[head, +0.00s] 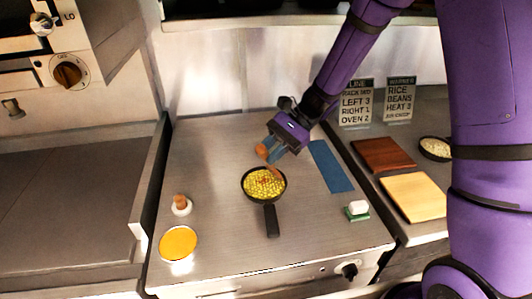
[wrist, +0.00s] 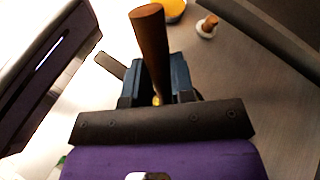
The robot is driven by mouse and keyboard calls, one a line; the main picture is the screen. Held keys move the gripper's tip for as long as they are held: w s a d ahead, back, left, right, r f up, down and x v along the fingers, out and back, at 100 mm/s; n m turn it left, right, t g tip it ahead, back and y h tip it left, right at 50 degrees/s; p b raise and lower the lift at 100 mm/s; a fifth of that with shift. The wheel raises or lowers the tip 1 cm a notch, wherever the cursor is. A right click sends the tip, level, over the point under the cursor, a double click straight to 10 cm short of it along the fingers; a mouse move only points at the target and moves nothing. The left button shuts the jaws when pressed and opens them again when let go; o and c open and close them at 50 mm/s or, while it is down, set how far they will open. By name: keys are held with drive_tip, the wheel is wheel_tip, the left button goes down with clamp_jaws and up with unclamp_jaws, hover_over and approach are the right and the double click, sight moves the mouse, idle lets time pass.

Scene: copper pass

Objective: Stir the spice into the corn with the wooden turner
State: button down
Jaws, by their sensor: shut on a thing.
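My gripper (head: 277,149) is shut on the wooden turner, whose brown handle (wrist: 150,45) stands up between the fingers in the wrist view. In the head view the turner's lower end (head: 274,172) reaches the black pan at its back right edge. The pan (head: 271,222) has its handle toward the front and holds yellow corn (head: 256,190). Reddish-brown spice (head: 265,181) lies on the corn near the middle. My gripper is above and behind the pan, tilted. The turner's tip is too small to tell how deep it sits in the corn.
A yellow round dish (head: 178,243) and a small white holder with a brown knob (head: 181,205) stand at the left. A blue cloth (head: 331,166) and a green-and-white block (head: 357,210) lie at the right. Two boards (head: 414,196) and a bowl (head: 436,148) are on the right counter.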

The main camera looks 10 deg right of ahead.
drive_tip(key=shift+r, duration=4.1)
